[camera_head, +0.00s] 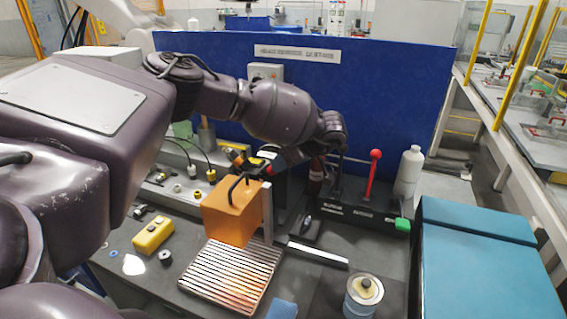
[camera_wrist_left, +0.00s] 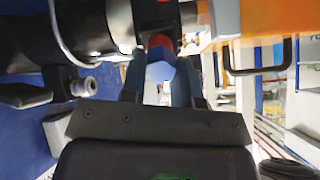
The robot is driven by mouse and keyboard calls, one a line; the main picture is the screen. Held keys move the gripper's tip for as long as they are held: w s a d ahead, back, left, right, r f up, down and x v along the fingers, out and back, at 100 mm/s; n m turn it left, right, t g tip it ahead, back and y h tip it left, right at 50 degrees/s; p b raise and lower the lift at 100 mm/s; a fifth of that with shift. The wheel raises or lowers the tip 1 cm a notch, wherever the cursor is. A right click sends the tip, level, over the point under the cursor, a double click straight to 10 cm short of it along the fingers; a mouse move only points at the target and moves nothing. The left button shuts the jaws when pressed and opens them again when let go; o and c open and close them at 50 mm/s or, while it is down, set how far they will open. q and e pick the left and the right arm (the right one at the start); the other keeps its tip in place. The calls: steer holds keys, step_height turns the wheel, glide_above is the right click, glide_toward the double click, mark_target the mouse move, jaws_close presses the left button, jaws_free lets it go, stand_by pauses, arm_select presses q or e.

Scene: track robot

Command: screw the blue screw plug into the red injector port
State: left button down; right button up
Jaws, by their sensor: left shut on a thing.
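In the left wrist view my left gripper (camera_wrist_left: 159,76) is shut on the blue screw plug (camera_wrist_left: 159,64), with a grey finger on each side. The red injector port (camera_wrist_left: 160,41) shows right behind the plug, in line with it. They look in contact or very close; I cannot tell how far the plug is in. In the head view my left arm reaches over the bench from the left, and its wrist hides the plug and port. My right gripper is in neither view.
An orange block (camera_head: 232,213) with a black handle stands close by the left wrist. A ribbed metal plate (camera_head: 230,277), a yellow box (camera_head: 153,235), a red-knobbed lever (camera_head: 372,172) and a white bottle (camera_head: 408,172) are around it. A blue panel (camera_head: 390,85) closes the back.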

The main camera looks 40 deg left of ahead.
arm_select(q)
steer(key=shift+m, duration=1)
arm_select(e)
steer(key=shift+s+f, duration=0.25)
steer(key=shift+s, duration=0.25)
arm_select(q)
steer(key=m, duration=0.2)
steer(key=shift+m, duration=0.4)
steer(key=m, duration=0.4)
steer(key=shift+m, duration=0.4)
steer(key=m, duration=0.2)
steer(key=shift+m, duration=1.3)
steer(key=c, duration=0.7)
jaws_free()
steer(key=shift+c, duration=1.3)
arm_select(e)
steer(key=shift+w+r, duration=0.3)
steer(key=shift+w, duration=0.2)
